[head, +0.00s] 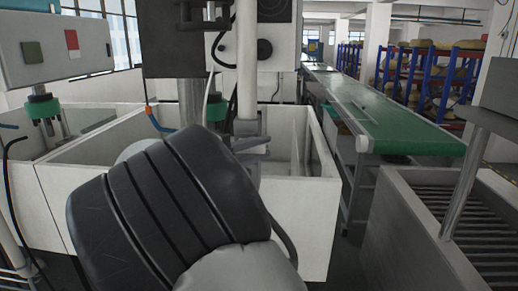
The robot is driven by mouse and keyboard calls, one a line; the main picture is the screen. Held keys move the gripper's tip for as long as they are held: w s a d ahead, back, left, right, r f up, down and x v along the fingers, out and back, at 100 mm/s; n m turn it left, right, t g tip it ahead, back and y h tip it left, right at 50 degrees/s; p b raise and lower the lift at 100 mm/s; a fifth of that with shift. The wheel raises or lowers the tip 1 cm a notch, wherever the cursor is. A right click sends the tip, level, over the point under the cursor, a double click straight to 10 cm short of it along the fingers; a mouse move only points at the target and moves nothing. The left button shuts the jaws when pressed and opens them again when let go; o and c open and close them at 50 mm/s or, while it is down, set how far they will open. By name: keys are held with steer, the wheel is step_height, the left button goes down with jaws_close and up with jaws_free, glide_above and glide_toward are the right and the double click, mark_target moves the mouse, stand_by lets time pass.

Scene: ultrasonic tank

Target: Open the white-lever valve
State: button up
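A white vertical pipe (247,62) comes down at the centre of the head view to a grey fitting (247,128) above the white tank (313,215). Small grey parts (256,147) show at the pipe's lower end, just past the edge of my dark arm link. I cannot tell whether they belong to the valve or to my gripper. I cannot make out a white lever. My arm fills the lower left and middle and hides much of the area around the pipe's foot. My gripper's fingers cannot be made out clearly, nor whether they touch anything.
A blue and orange handle (155,119) stands left of the pipe. A control box (55,48) with green and red buttons is at left. A green conveyor (385,115) runs back at right. A grey trough (425,235) with rollers is at the right front. A narrow floor gap separates it from the tank.

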jaws_close()
